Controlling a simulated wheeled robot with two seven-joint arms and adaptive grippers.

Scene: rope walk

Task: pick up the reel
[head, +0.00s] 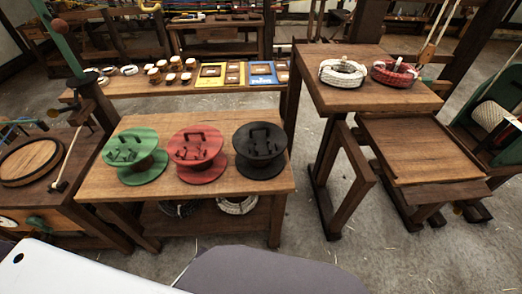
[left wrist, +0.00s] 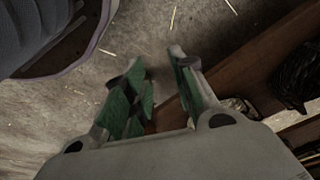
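Three reels stand in a row on a wooden table (head: 220,188) in the head view: a green reel (head: 133,153), a red reel (head: 196,152) and a black reel (head: 258,150). Each has a handle on its top flange. Neither gripper shows in the head view. In the left wrist view my left gripper (left wrist: 163,72) is open, with green pads apart and nothing between them. It points down over the concrete floor, beside a wooden beam. My right gripper is not in view.
White (head: 342,72) and red (head: 394,72) rope coils lie on a higher table at right. Coils lie on the shelf below the reels, including a pale one (head: 237,204). A bench with small goods (head: 172,80) stands behind. Floor is clear at lower right.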

